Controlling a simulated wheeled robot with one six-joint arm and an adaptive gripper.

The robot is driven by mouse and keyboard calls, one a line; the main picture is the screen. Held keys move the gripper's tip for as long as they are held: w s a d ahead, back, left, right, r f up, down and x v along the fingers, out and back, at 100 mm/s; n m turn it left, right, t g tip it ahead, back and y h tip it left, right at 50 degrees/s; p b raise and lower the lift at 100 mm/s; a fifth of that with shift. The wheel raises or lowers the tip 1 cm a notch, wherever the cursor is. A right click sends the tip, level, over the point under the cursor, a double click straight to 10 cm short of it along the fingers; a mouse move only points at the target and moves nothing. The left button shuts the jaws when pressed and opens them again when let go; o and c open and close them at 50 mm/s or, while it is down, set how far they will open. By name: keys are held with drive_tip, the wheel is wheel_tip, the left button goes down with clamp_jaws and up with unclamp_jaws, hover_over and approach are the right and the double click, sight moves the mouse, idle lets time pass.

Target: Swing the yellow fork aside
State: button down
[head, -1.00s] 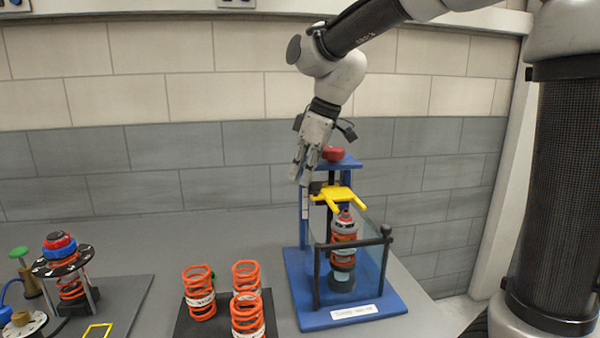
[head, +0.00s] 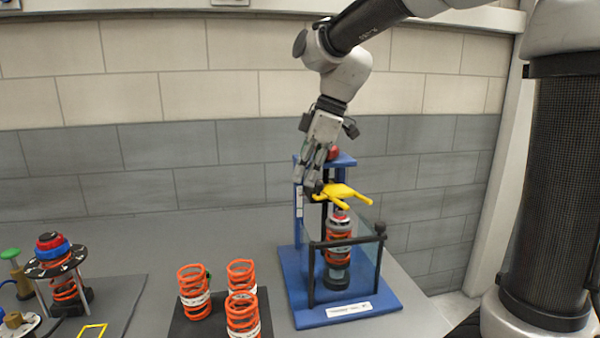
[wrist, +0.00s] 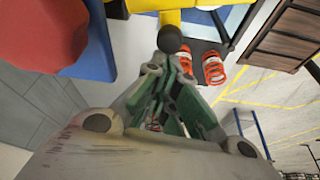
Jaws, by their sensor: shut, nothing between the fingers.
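The yellow fork (head: 344,194) is on the blue press-like fixture (head: 300,258), above the spring assembly (head: 338,240). Its prongs point to the right and toward the camera. My gripper (head: 315,184) is shut with nothing in it, at the fork's left end. In the wrist view, my fingertips (wrist: 172,68) are close beside a dark round knob (wrist: 170,39), with part of the yellow fork (wrist: 190,17) behind it. I cannot tell whether they touch. A red knob (head: 334,154) tops the fixture, partly behind my gripper; it is large in the wrist view (wrist: 40,32).
A clear guard (head: 362,262) with dark posts stands at the fixture's front. Several orange springs (head: 242,314) stand on a dark mat to the left. Another spring assembly (head: 62,270) stands at the far left. The bench behind the springs is clear.

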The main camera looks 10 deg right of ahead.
sight(341, 201)
drive_tip(key=s+d+n+g, duration=0.1)
drive_tip(key=d+n, duration=0.1)
drive_tip(key=s+d+n+g, duration=0.1)
drive_tip(key=d+n, duration=0.1)
drive_tip(key=n, duration=0.1)
drive_tip(key=d+n, duration=0.2)
drive_tip(key=n, duration=0.1)
drive_tip(key=shift+s+d+g+h, duration=0.15)
drive_tip(key=shift+s+g+h, duration=0.15)
drive_tip(key=shift+s+g, duration=0.1)
drive_tip(key=d+n, duration=0.2)
drive_tip(key=shift+n+g+h, duration=0.3)
drive_tip(key=shift+w+d, duration=0.2)
drive_tip(key=shift+d, duration=0.4)
drive_tip(key=shift+w+d, duration=0.2)
drive_tip(key=shift+d, duration=0.4)
